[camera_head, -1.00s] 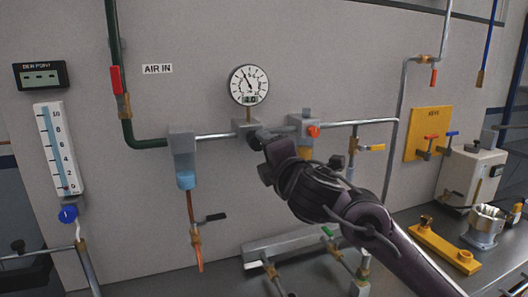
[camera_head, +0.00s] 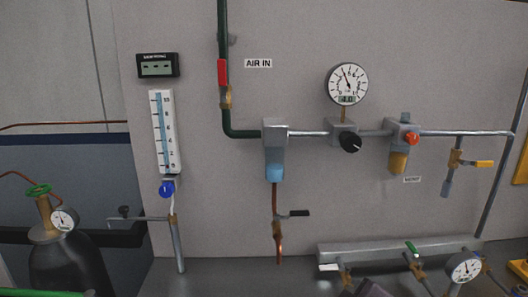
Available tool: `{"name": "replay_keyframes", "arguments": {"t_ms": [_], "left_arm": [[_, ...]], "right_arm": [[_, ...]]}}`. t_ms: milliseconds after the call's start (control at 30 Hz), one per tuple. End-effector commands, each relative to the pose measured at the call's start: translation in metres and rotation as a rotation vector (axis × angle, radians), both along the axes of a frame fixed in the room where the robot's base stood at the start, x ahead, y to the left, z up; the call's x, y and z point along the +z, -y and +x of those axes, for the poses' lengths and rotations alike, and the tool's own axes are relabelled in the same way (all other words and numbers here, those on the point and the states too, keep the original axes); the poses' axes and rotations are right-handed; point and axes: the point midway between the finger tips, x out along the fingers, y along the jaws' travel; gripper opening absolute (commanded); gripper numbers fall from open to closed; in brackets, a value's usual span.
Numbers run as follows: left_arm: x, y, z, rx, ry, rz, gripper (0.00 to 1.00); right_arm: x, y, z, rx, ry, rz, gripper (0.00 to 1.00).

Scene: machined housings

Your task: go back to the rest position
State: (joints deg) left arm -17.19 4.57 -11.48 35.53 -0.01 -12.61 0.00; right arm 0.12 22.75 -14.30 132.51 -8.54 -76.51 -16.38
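The air panel (camera_head: 300,205) fills most of the head view, with its round gauge (camera_head: 347,84) above a regulator with a black knob (camera_head: 349,143). Nothing of mine touches the panel or the knob. A small dark piece, apparently the end of my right arm or gripper, shows at the bottom edge, right of centre. Its fingers cannot be made out. My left gripper is not in view.
A bench runs below the panel, bearing a pale manifold (camera_head: 400,249) with valves and a small gauge (camera_head: 464,267). A dark gas cylinder (camera_head: 68,266) stands at the lower left. A flow tube (camera_head: 165,132) hangs on the panel. The space before the panel's middle is clear.

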Motion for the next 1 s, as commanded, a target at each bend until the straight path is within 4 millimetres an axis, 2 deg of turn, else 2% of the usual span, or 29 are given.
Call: {"name": "replay_keyframes", "arguments": {"t_ms": [33, 100, 200, 400, 600, 700, 867, 1000], "left_arm": [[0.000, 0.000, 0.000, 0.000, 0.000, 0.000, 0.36], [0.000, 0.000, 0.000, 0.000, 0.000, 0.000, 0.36], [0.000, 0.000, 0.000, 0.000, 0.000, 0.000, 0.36], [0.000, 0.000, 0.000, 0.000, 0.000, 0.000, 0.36], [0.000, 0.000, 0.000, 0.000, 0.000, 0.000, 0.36], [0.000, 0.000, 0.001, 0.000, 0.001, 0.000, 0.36], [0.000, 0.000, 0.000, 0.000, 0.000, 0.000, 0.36], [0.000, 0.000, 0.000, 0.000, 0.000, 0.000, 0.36]], "right_arm": [[-0.026, 0.000, -0.024, -0.063, -0.088, 0.079, 0.62], [-0.051, 0.003, -0.050, -0.149, -0.180, 0.164, 0.62], [-0.077, 0.008, -0.082, -0.256, -0.290, 0.249, 0.62], [-0.112, 0.014, -0.138, -0.438, -0.458, 0.365, 0.62], [-0.136, 0.020, -0.190, -0.612, -0.605, 0.445, 0.62], [-0.167, 0.019, -0.177, -0.603, -0.606, 0.434, 0.62], [-0.216, 0.017, -0.168, -0.603, -0.622, 0.427, 0.62], [-0.269, 0.016, -0.166, -0.604, -0.641, 0.419, 0.62]]}}
